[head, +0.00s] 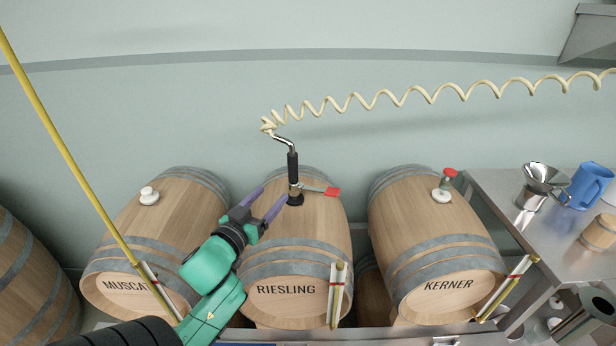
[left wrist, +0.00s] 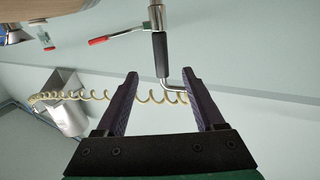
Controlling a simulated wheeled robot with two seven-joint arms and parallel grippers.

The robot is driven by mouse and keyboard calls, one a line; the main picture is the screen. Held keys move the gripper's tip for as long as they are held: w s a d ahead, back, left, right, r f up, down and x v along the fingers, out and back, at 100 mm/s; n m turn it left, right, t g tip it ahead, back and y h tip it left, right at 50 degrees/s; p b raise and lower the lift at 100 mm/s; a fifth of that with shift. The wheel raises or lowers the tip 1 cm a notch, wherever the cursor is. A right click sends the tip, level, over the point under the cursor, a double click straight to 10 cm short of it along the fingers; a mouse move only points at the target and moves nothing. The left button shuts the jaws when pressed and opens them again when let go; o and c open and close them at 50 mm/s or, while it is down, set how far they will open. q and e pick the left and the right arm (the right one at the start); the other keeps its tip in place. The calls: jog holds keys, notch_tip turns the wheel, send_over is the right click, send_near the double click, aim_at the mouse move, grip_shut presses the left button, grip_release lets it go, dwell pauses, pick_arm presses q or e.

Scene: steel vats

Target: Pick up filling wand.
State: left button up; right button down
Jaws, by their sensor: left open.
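The filling wand (head: 293,168) stands upright in the top of the Riesling barrel (head: 317,237). It has a black grip, a bent metal pipe at its upper end and a lever with a red tip (head: 332,191). A cream coiled hose (head: 400,97) runs from the pipe to the upper right. My left gripper (head: 273,200) is open and empty, just left of the wand's lower part in the head view. In the left wrist view the black grip (left wrist: 161,55) and bent pipe lie beyond the open fingers (left wrist: 160,95). My right gripper is not in view.
The Muscat barrel (head: 180,215) with a white bung stands left, and the Kerner barrel (head: 420,220) with a white bung and red-topped fitting stands right. A steel table (head: 500,205) at right holds a funnel vessel (head: 533,188) and a blue jug (head: 588,186). A yellow pole (head: 70,160) crosses the left side.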

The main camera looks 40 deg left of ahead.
aim_at(290, 168)
pick_arm(q)
jog(key=shift+t, duration=0.3)
jog(key=w, duration=0.2)
jog(key=w+r+p, duration=0.1)
jog(key=w+a+r+p, duration=0.1)
jog(key=w, duration=0.1)
jog(key=shift+w+a+r, duration=0.1)
jog(key=shift+w, duration=0.25)
jog(key=shift+w+a+f+p, duration=0.15)
jog(key=shift+w+f, duration=0.05)
jog(key=shift+w, duration=0.25)
jog(key=shift+w+a+f+p, duration=0.15)
jog(key=shift+w, duration=0.25)
jog(key=x, duration=0.2)
jog(key=p+x, duration=0.1)
jog(key=x, duration=0.2)
jog(key=shift+f+p, duration=0.2)
jog(key=shift+p, duration=0.1)
jog(key=shift+w, duration=0.25)
jog(key=shift+f, duration=0.1)
jog(key=shift+c, duration=0.9)
grip_shut()
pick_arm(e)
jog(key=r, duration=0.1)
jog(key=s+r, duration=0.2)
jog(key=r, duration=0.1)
